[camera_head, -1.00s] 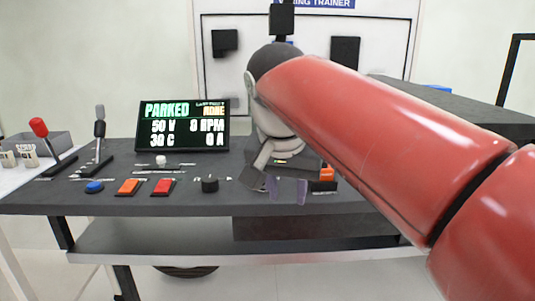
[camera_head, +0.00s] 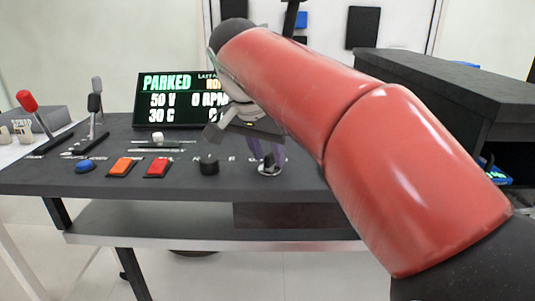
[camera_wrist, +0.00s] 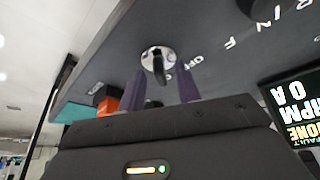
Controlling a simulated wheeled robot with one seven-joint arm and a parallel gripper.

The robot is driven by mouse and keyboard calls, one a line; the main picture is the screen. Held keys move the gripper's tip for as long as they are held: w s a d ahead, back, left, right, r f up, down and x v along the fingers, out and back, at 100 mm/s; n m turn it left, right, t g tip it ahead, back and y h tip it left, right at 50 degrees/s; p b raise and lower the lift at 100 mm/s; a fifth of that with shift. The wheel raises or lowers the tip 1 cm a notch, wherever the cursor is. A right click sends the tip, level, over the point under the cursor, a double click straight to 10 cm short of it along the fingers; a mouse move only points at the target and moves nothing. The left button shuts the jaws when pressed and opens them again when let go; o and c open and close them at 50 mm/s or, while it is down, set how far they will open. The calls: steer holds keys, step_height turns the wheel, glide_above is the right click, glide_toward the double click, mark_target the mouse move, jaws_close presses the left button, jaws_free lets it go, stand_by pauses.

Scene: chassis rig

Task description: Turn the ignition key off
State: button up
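The ignition switch is a round silver plate (camera_wrist: 148,59) set in the dark console top, and a dark key (camera_wrist: 155,66) stands out from it in the wrist view. My gripper (camera_wrist: 160,78) is open, with one purple finger on each side of the key and visible gaps between fingers and key. Whether the fingertips reach past the key head is unclear. In the head view, my gripper (camera_head: 268,156) points down at the silver plate (camera_head: 267,170), and the key is mostly hidden there. Small white lettering lies beside the plate.
A black knob (camera_head: 209,164), a red button (camera_head: 157,168), an orange button (camera_head: 120,167) and a blue button (camera_head: 85,167) line the console's front. Levers (camera_head: 95,102) stand at the left. A display (camera_head: 160,105) behind reads PARKED. A dark box (camera_head: 440,90) is at the right.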

jaws_close()
steer(key=shift+d, duration=0.1)
stand_by(0.4)
steer(key=n, duration=0.2)
steer(key=n+y+p, duration=0.1)
steer(key=n, duration=0.1)
steer(key=n+y, duration=0.1)
steer(key=n, duration=0.1)
steer(key=shift+d+n+t, duration=0.25)
steer(key=shift+n+t, duration=0.05)
steer(key=shift+t, duration=0.1)
steer(key=n+y+p, duration=0.1)
steer(key=n, duration=0.1)
steer(key=n+y+p, duration=0.1)
steer(key=n, duration=0.2)
steer(key=shift+d+g+y, duration=0.2)
steer(key=shift+g+y, duration=0.1)
steer(key=shift+n, duration=0.3)
jaws_free()
